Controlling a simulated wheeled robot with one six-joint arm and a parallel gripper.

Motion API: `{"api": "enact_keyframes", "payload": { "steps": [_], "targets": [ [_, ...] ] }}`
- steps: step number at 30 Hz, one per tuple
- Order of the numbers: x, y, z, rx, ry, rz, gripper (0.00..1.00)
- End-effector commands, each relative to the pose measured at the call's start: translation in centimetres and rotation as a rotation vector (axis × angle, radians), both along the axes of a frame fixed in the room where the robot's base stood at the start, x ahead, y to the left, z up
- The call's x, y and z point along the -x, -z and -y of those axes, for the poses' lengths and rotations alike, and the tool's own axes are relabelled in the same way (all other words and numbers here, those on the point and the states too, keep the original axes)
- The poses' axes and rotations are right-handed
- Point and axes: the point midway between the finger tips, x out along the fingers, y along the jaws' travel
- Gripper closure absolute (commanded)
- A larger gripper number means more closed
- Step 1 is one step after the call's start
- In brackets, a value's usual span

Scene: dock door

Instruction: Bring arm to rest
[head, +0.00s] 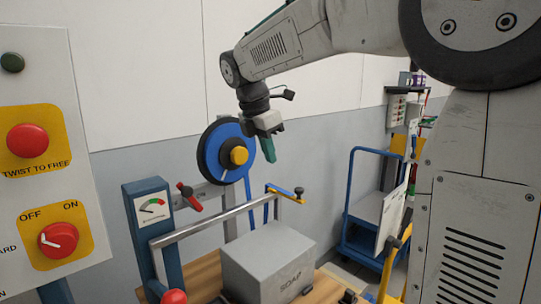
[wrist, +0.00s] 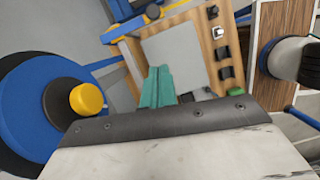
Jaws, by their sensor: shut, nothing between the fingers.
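My gripper (head: 268,148) hangs from my raised arm in the head view, pointing down, with green fingers. My gripper touches nothing that I can make out.
A grey box marked SOAP (head: 270,262) sits on a wooden bench below. A gauge post (head: 152,215) and metal rail stand left. A control panel (head: 50,120) is at far left, a blue cart (head: 372,212) at right.

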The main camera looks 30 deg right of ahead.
Motion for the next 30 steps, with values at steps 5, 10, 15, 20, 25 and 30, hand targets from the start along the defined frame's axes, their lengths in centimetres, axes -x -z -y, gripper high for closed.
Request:
{"api": "enact_keyframes", "payload": {
  "steps": [5, 10, 15, 20, 25, 30],
  "targets": [
    [0.0, 0.0, 0.0, 0.000, 0.000, 0.000, 1.00],
    [0.0, 0.1, 0.0, 0.000, 0.012, 0.004, 1.00],
    [0.0, 0.7, -0.3, -0.017, 0.188, 0.059, 1.00],
    [3.3, 3.9, -1.4, -0.069, 0.535, 0.116, 1.00],
    [9.9, 6.5, -3.1, -0.134, 0.944, 0.191, 1.00],
    [17.1, 9.1, -4.8, -0.195, 1.309, 0.245, 1.00]
  ]
}}
